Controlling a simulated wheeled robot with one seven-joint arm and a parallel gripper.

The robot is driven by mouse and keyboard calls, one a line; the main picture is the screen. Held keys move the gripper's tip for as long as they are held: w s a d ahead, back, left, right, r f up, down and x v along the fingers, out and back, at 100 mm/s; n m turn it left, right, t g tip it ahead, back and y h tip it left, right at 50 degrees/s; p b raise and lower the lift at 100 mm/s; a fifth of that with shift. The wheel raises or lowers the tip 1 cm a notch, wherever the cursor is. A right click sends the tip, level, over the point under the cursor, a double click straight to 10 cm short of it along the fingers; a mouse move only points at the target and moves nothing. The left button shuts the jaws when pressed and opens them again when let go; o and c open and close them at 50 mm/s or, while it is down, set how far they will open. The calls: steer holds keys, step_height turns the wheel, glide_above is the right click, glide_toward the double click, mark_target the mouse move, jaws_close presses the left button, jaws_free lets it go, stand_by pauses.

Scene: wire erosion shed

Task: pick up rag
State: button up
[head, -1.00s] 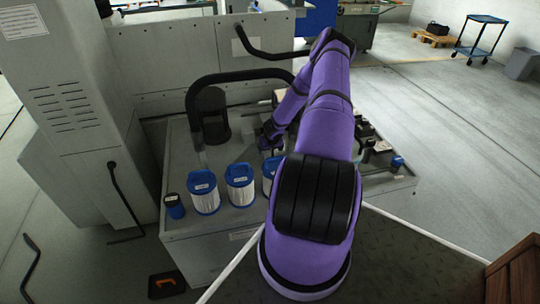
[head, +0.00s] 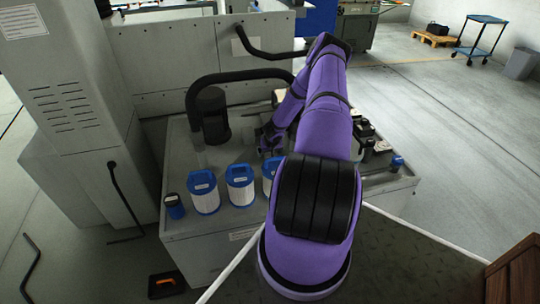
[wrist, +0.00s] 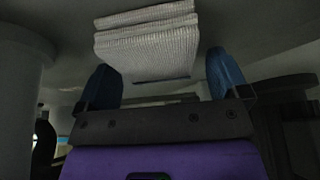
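The rag (wrist: 147,42) is a folded, pale ribbed cloth at the top of the wrist view. It lies on a grey surface just beyond my fingertips. My gripper (wrist: 165,78) is open, with one blue finger pad on each side, and nothing is held between them. The rag sits ahead of the gap, closer to the left finger in the picture; I cannot tell whether it touches that finger. In the head view my gripper (head: 268,142) is low over the grey bench top, partly hidden behind my purple arm.
Blue-and-white filter cartridges (head: 240,186) and a small dark-blue container (head: 174,206) stand along the bench's (head: 185,165) front. A black cylinder (head: 211,115) and a curved black hose (head: 240,75) are behind. Small dark fixtures (head: 375,145) lie to the right of my arm.

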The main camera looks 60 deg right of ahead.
steer(key=c, duration=1)
steer(key=shift+r, duration=0.1)
